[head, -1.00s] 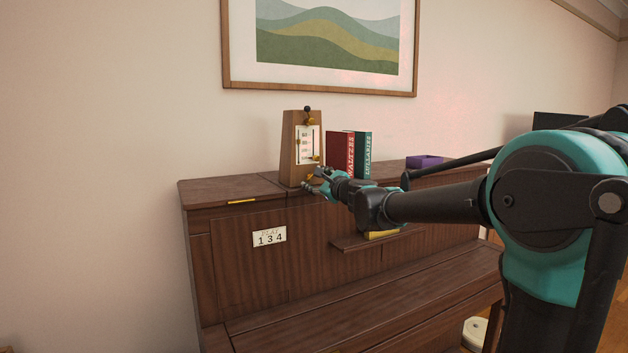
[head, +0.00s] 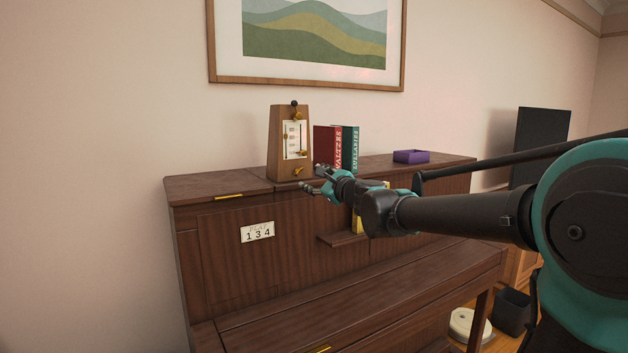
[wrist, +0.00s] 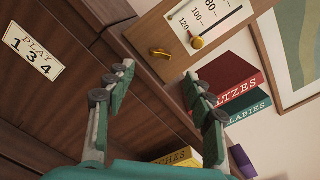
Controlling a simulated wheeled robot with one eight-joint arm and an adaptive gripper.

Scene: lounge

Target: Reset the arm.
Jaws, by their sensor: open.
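My gripper (head: 319,180) is at the front of the piano's top edge, just below and right of the metronome in the head view. In the wrist view its two fingers (wrist: 159,90) are spread apart with nothing between them. The wooden metronome (head: 275,150) stands upright on the piano (head: 215,188), with a scale and brass knobs on its face. It also shows at the top of the wrist view (wrist: 150,30), beyond the fingertips. My arm reaches in from the right of the head view.
Red (head: 326,142) and green (head: 351,140) books stand right of the metronome. A yellow book (head: 357,222) is on the small ledge, partly hidden by my arm. A "PLAY 134" card (head: 257,233) is on the piano front.

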